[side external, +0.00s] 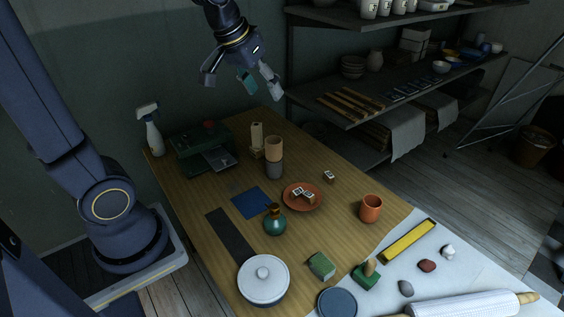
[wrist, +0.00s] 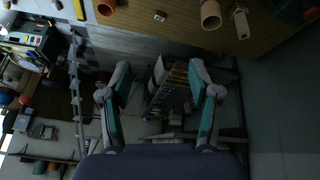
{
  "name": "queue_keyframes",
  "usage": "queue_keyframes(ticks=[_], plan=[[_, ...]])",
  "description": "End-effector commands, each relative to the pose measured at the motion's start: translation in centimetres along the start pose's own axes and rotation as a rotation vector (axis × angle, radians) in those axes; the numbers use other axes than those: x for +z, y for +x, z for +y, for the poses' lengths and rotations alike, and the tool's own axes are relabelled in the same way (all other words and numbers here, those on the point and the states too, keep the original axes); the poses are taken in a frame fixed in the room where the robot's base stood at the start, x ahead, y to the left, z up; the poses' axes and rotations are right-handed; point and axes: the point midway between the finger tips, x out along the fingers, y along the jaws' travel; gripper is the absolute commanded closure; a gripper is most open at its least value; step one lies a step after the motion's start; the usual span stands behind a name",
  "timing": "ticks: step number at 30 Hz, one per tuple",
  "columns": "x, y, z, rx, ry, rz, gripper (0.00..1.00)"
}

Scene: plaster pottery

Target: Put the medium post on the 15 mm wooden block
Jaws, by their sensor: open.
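A cream upright post (side external: 257,134) stands at the back of the table, with a small pale wooden block (side external: 256,153) at its foot; I cannot tell whether it rests on the block. The post also shows in the wrist view (wrist: 241,22). A small pale piece with dark holes (side external: 329,176) lies on the bare wood; it also shows in the wrist view (wrist: 160,16). Similar pieces (side external: 303,194) lie on a terracotta saucer (side external: 290,204). I cannot tell which piece is the medium post. My gripper (side external: 242,86) is open and empty, high above the table's back edge.
A tan cylinder (side external: 274,148) stands on a grey one (side external: 274,170), close beside the cream post. A teal vase (side external: 275,222), terracotta cup (side external: 370,208) and lidded white pot (side external: 263,280) stand nearer. Shelves (side external: 400,90) rise at the back right.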

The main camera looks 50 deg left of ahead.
Motion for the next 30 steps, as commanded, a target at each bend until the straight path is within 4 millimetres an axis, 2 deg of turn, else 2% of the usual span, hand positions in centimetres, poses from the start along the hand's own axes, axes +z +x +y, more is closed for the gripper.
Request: queue_keyframes(ticks=[1,3,6,10,15,30], plan=[[2.5,-2.0,1.3,0.017,0.055,0.013,0.38],[6.0,-3.7,2.3,0.029,0.124,0.019,0.38],[10.0,-5.0,2.9,0.034,0.204,0.027,0.38],[13.2,-5.6,2.9,0.031,0.266,0.033,0.38],[14.4,-5.7,2.8,0.029,0.289,0.035,0.38],[14.3,-5.7,2.8,0.029,0.286,0.036,0.38]])
